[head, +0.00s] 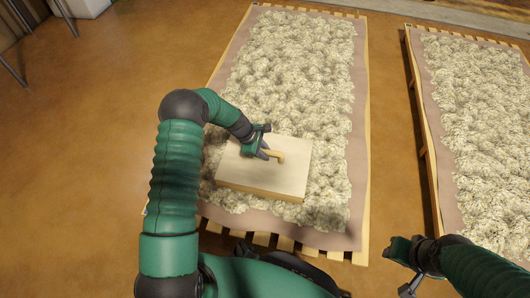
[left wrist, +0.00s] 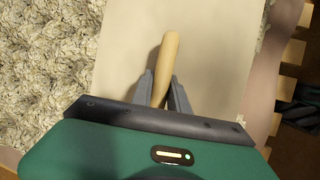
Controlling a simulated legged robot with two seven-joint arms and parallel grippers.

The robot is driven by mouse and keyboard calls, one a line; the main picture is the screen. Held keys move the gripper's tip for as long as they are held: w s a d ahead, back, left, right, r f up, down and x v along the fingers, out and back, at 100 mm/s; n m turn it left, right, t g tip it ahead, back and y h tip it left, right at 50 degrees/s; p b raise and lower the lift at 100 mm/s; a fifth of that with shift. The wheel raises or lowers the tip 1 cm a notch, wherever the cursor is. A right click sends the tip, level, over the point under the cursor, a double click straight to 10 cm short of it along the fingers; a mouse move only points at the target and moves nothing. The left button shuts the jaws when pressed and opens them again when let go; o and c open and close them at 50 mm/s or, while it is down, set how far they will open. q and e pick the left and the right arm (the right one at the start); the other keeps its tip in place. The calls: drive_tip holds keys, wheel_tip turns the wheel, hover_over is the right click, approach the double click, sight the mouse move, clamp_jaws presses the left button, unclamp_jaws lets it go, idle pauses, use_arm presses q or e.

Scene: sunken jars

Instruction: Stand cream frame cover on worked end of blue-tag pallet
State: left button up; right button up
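The cream frame cover (head: 240,172) is a flat cream board with a wooden bar handle (head: 277,156). It lies roughly level over the near end of the left pallet (head: 357,205); whether it touches the fleece is unclear. My left gripper (head: 265,152) is at the handle. In the left wrist view, its two grey fingers (left wrist: 161,92) close on both sides of the handle (left wrist: 168,58), with the cream board (left wrist: 215,60) behind. No blue tag can be made out. My right gripper (head: 408,284) is low at the right, away from the cover; its finger opening is unclear.
Pale curly fleece (head: 295,75) covers the left pallet over a pinkish sheet. A second fleece-covered pallet (head: 437,190) stands at the right, with a gap of brown floor (head: 395,150) between. Thin metal legs (head: 68,18) stand at the top left. The left floor is clear.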

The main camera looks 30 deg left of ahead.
use_arm(q)
drive_tip(key=shift+s+f, duration=0.1)
drive_tip(key=shift+c, duration=1.4)
drive_tip(key=o, duration=0.9)
drive_tip(key=p+v, duration=1)
drive_tip(key=v, duration=0.6)
drive_tip(key=shift+s+a+r, duration=0.1)
drive_tip(key=shift+a+r, duration=0.1)
drive_tip(key=shift+r, duration=0.1)
drive_tip(key=shift+a, duration=0.1)
